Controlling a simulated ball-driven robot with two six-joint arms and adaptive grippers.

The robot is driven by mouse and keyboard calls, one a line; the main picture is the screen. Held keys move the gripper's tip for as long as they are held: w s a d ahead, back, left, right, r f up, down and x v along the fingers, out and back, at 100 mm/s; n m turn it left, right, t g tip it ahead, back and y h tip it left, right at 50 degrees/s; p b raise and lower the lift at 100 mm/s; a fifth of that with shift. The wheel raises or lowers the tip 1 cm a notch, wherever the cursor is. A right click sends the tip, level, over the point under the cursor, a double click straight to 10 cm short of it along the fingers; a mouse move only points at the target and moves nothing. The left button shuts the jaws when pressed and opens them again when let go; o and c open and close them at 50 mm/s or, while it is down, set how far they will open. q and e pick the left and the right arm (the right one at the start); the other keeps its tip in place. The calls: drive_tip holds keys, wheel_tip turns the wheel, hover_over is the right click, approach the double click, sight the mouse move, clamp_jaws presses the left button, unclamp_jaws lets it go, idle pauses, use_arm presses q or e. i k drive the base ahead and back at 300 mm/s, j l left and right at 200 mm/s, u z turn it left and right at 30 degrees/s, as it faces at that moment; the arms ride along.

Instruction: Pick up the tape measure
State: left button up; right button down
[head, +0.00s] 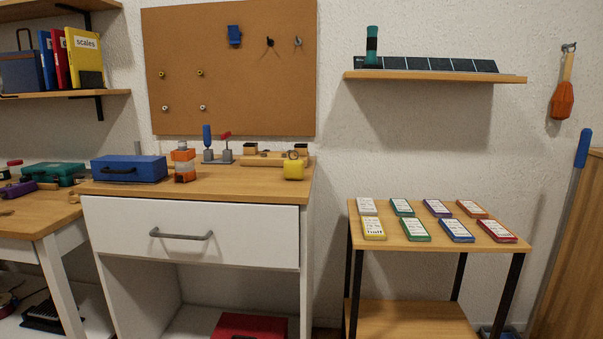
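A small yellow block-shaped object (293,171), which looks like the tape measure, sits at the right front of the wooden top of the white drawer cabinet (200,235). It stands near the right edge of that top, in front of a wooden piece with small dark-and-tan blocks. Its fine details are too small to make out. Neither of my grippers shows in the head view.
On the same top are a blue toolbox (129,168), an orange-and-white bottle (184,162) and upright tools in grey holders (217,157). The drawer is shut. A side table (427,246) at right holds several coloured packets. A shelf (434,76) hangs above it.

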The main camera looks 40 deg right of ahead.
sight(294, 168)
drive_tip(key=z, duration=1.1)
